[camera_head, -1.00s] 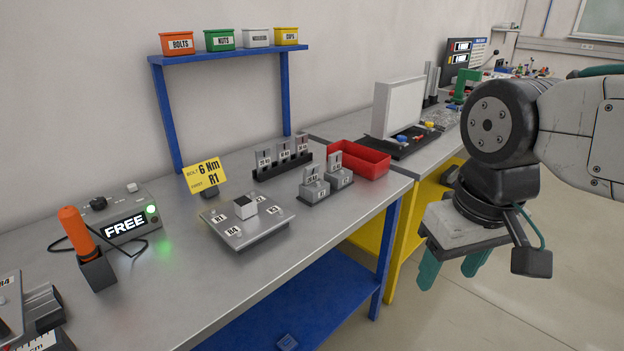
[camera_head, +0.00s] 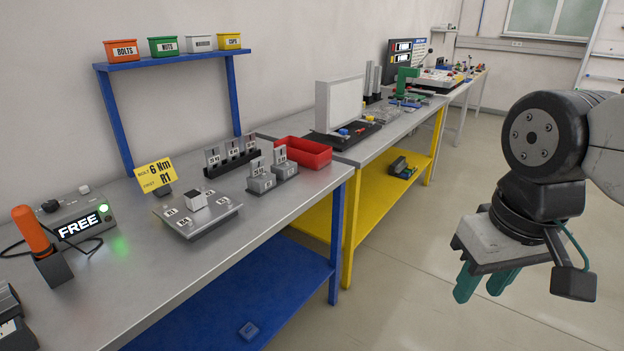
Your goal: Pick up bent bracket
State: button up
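I cannot make out a bent bracket for sure in the head view. Small coloured parts (camera_head: 352,130) lie by an upright white panel (camera_head: 341,104) on the farther bench, too small to tell apart. My gripper (camera_head: 486,284) hangs at the right over open floor, teal fingers pointing down. The fingers stand apart with nothing seen between them. It is well clear of both benches.
The floor at right is clear.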

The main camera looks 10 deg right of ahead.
aim_at(256, 166)
jog(key=z, duration=0.3)
jog(key=k, duration=0.65)
jog(key=u, duration=0.5)
jog(key=i, duration=0.6)
jog(key=u, duration=0.55)
jog(key=i, duration=0.7)
jog(key=z, duration=0.7)
jog(key=i, duration=0.6)
jog(key=z, duration=0.55)
